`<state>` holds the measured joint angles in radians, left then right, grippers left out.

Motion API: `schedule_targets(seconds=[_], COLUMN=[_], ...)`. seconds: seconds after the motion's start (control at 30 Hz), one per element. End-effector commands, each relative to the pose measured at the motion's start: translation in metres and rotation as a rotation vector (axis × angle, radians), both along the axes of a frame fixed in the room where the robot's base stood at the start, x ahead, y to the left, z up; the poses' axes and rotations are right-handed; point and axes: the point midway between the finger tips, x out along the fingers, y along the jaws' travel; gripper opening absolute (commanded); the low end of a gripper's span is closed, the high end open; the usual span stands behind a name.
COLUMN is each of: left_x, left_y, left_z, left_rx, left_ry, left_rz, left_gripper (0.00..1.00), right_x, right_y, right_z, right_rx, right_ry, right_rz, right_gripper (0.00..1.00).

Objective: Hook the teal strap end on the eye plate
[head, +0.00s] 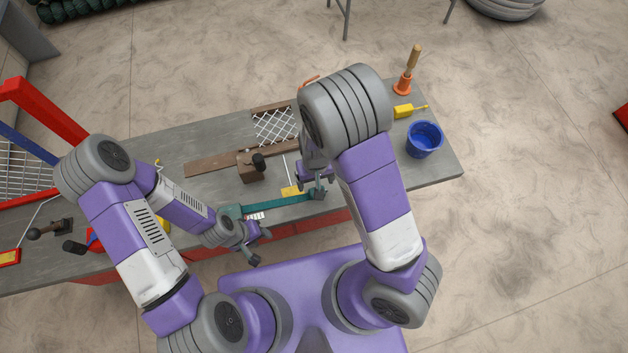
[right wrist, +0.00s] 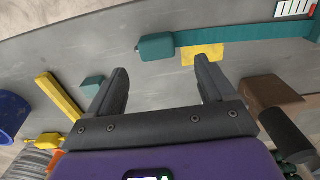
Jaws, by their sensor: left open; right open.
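The teal strap (head: 280,203) lies along the near edge of the bench. Its right end is a thicker teal block (head: 319,189), which also shows in the right wrist view (right wrist: 157,46). A flat yellow plate (right wrist: 203,55) lies beside the strap near that end; I cannot tell whether it is the eye plate. My right gripper (right wrist: 162,78) is open and empty, its fingers pointing toward the strap end, apart from it. The right arm hides part of this area in the head view. My left gripper (head: 259,248) is open, just in front of the bench near the strap's left part.
A small teal block (right wrist: 92,84) and a yellow bar (right wrist: 58,95) lie near the right gripper. A brown wooden block with a black knob (head: 251,167) stands behind the strap. A blue bucket (head: 424,139) and white netting (head: 275,126) are farther off.

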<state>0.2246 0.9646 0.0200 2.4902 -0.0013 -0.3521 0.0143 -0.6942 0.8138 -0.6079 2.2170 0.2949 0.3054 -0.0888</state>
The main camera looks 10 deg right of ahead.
Motion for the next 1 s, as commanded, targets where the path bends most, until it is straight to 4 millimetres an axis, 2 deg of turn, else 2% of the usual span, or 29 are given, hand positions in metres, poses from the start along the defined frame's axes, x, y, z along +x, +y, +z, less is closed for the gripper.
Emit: schedule_targets(seconds=[0.03, 0.27, 0.5, 0.73, 0.77, 1.0], left_x=[0.0, -0.001, 0.0, 0.0, 0.0, 0.0], left_y=[0.0, 0.0, 0.0, 0.0, 0.0, 0.0], left_z=[-0.004, -0.011, -0.024, -0.023, -0.023, -0.023], left_rx=[0.0, 0.0, 0.0, 0.0, 0.0, 0.0], left_ry=[0.001, 0.001, 0.0, 0.0, 0.0, 0.0], left_rz=[0.0, 0.001, 0.0, 0.0, 0.0, 0.0], left_gripper=[0.43, 0.43, 0.43, 0.43, 0.43, 0.43], right_x=[-0.001, -0.001, -0.001, -0.001, -0.001, -0.001], right_y=[-0.001, -0.002, -0.004, -0.003, -0.003, -0.003], right_z=[-0.009, -0.03, -0.065, -0.066, -0.066, -0.066], right_rx=[-0.001, 0.0, -0.001, 0.0, 0.0, 0.0], right_ry=[0.004, 0.004, 0.003, 0.0, 0.0, 0.001], right_rz=[-0.001, -0.001, 0.0, 0.001, 0.001, 0.001], right_gripper=[0.83, 0.83, 0.83, 0.83, 0.81, 0.45])
